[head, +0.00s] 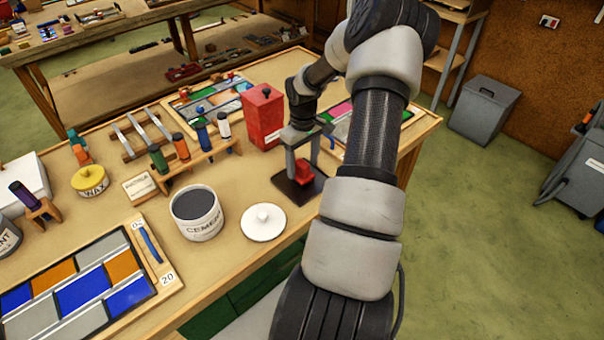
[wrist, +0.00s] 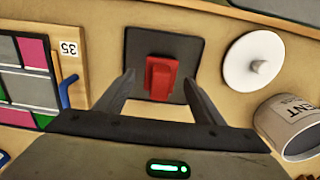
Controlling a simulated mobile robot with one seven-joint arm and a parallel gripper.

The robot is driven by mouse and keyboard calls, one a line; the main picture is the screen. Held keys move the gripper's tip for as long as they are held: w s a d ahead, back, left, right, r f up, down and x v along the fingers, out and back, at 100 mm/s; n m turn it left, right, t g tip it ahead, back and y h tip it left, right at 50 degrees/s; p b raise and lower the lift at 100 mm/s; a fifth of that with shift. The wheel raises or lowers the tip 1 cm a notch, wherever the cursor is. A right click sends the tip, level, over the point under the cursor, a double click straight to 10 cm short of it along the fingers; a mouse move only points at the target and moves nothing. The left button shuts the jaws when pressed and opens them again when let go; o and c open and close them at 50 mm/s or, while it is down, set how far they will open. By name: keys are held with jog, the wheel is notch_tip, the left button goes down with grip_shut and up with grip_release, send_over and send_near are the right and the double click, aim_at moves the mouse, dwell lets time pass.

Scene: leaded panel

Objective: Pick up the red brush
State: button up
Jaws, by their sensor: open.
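The red brush (head: 304,173) is a small red block-like piece on a dark square mat (head: 299,187) near the table's front edge. My gripper (head: 305,162) is above it, pointing down, with its fingers on either side. In the wrist view the red brush (wrist: 161,78) lies between and beyond the two open fingers, on the dark mat (wrist: 182,47). The gripper (wrist: 158,85) is open and holds nothing. I cannot tell how far the fingertips are above the mat.
A white round lid (head: 263,222) and a cement pot (head: 197,213) stand left of the mat. A red box (head: 263,117) stands behind it. A wooden rack (head: 200,155) with several coloured handles is behind the pot. Glass panels lie at the front left and back right.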

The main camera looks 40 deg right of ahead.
aim_at(302, 172)
notch_tip(302, 172, down, 5)
jog(key=shift+w+r, duration=0.15)
jog(key=c, duration=1.1)
jog(key=shift+c, duration=0.2)
jog(key=shift+r, duration=0.15)
notch_tip(302, 172, up, 10)
jog(key=shift+f, duration=0.1)
